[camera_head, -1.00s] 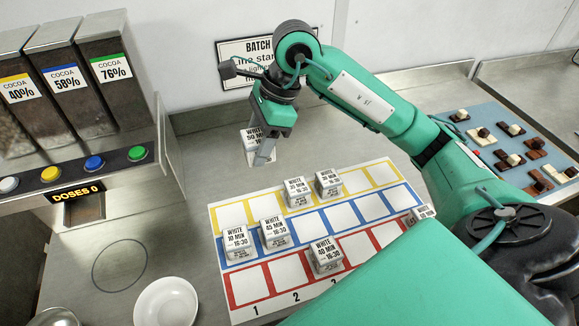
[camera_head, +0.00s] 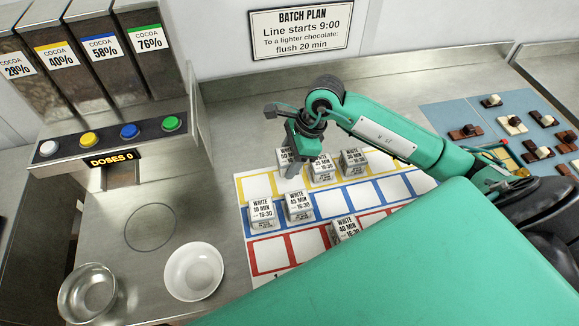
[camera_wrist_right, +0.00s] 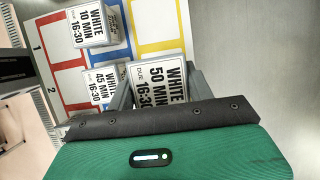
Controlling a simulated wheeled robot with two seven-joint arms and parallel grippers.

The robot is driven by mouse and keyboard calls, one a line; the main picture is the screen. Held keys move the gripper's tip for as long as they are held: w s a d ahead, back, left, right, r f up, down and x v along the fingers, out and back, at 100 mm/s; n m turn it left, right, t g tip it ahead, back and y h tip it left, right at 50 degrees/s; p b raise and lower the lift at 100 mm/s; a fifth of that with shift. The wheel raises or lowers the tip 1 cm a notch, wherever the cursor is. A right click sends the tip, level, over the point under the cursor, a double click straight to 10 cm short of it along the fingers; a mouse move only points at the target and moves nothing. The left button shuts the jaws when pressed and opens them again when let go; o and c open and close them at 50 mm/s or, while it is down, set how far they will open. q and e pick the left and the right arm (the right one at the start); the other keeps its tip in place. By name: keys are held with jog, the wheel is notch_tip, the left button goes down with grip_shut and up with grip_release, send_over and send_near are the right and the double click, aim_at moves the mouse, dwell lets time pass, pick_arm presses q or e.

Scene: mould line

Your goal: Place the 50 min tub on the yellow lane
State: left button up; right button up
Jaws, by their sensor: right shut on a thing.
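The white 50 min tub (camera_wrist_right: 158,84) is between the fingers of my right gripper (camera_wrist_right: 155,92) in the right wrist view, its label facing the camera. In the head view my right gripper (camera_head: 291,172) points down and mostly hides the tub (camera_head: 283,157). The tub is at the yellow lane (camera_head: 257,185), just left of two white tubs (camera_head: 322,169) (camera_head: 354,163) standing on that lane. I cannot tell whether it touches the lane. My left gripper is not in view.
The 10 min tub (camera_head: 262,211) and 45 min tub (camera_head: 298,207) stand on the blue lane. The 40 min tub (camera_head: 345,228) is on the red lane, partly hidden by my green body. A white bowl (camera_head: 193,272) stands left of the board.

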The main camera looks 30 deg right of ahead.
notch_tip(320, 180, down, 5)
jog(key=shift+f+p, duration=0.15)
jog(key=shift+p, duration=0.45)
jog(key=shift+f, duration=0.1)
jog(key=shift+f, duration=0.15)
jog(key=o, duration=1)
